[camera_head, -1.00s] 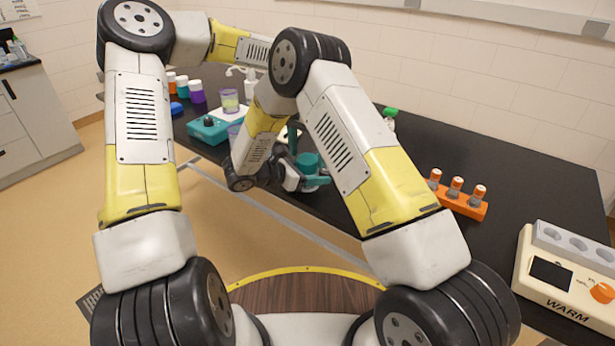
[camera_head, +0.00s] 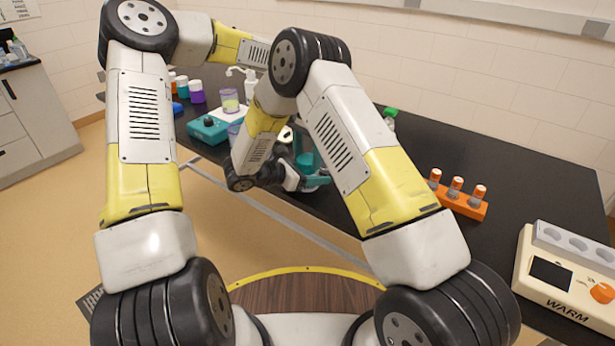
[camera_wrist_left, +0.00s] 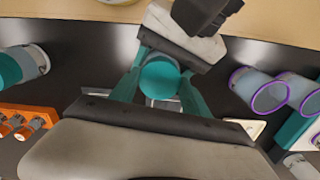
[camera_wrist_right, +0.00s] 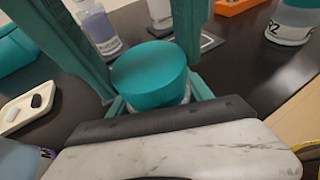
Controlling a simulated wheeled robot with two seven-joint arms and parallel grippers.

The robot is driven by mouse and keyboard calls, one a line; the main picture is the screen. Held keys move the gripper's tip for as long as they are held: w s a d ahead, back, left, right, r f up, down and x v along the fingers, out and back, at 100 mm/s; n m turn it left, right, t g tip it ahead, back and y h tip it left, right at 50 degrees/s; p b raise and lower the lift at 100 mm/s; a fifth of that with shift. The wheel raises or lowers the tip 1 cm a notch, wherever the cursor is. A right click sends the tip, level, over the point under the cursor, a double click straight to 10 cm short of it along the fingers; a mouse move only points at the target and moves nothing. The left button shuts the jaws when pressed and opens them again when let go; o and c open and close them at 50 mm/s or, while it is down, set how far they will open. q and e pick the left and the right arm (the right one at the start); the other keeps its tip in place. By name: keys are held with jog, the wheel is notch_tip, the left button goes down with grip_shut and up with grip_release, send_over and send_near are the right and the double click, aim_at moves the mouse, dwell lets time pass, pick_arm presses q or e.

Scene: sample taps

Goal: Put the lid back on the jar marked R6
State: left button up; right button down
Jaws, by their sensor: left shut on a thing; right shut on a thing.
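A teal lid (camera_wrist_right: 150,75) is level at the top of a clear jar (camera_wrist_right: 184,99), whose wall shows just under its rim; I cannot tell whether it is fully seated. The lid also shows in the left wrist view (camera_wrist_left: 160,79) and, small, in the head view (camera_head: 305,160). My left gripper (camera_wrist_left: 160,85) reaches down from above, its teal fingers shut on the lid's sides. My right gripper (camera_wrist_right: 160,100) comes in low from the side, shut around the jar's body, which is mostly hidden. The jar's marking is not visible.
Another teal-lidded jar (camera_wrist_right: 291,25), its label ending in 2, stands nearby. An orange rack (camera_head: 462,200) and a warmer (camera_head: 565,275) are at the right of the dark bench. A white tray (camera_wrist_right: 25,108) and purple-rimmed cups (camera_wrist_left: 268,94) are close to the grippers.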

aim_at(307, 173)
pick_arm(q)
jog(key=m, duration=0.3)
jog(key=o, duration=1.6)
notch_tip(307, 173, up, 12)
jog(key=shift+r, duration=0.1)
pick_arm(e)
jog(key=shift+c, duration=1.8)
grip_release()
jog(key=shift+a, duration=0.1)
jog(key=v, duration=0.7)
jog(key=shift+s+a+r, duration=0.1)
jog(key=shift+a+r, duration=0.05)
jog(key=shift+a, duration=0.05)
